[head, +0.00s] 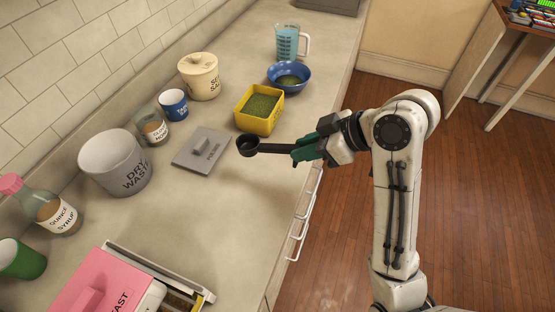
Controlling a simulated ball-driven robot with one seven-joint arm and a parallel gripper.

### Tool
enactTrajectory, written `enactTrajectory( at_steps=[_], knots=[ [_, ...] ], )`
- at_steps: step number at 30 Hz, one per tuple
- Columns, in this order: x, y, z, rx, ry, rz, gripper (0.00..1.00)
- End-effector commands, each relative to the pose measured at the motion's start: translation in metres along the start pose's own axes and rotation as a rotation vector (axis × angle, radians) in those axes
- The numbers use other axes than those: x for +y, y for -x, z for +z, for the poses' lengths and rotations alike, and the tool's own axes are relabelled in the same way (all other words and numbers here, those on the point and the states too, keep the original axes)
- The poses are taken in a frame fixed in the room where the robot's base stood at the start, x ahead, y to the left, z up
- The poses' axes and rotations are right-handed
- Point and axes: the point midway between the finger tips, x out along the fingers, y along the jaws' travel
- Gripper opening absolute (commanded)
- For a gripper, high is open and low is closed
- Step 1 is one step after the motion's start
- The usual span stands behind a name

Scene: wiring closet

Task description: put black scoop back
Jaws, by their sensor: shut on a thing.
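The black scoop (265,148) has a round bowl at its left end and a straight handle. My gripper (308,150), with green fingers, is shut on the handle's right end. The scoop is held over the counter near its front edge, with the bowl beside the grey lid (204,149), which lies flat with a knob on top. The yellow box (258,126), open and filled with green grains, stands just behind the scoop. I cannot tell whether the bowl holds anything.
A blue bowl (289,76) with green contents and a measuring jug (289,42) stand farther back. A dry waste bin (115,162), a blue mug (173,105), a lidded cream jar (199,77) and a syrup bottle (52,208) line the wall side. A pink box (95,285) is at front left.

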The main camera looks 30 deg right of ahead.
Motion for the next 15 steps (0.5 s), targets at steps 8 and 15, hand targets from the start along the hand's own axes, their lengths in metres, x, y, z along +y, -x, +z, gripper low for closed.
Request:
enactTrajectory(
  at_steps=[8, 15],
  knots=[
    [0.013, -0.060, -0.002, -0.004, -0.001, -0.004, 0.00],
    [0.019, -0.088, 0.002, -0.001, 0.000, 0.000, 0.00]
  ],
)
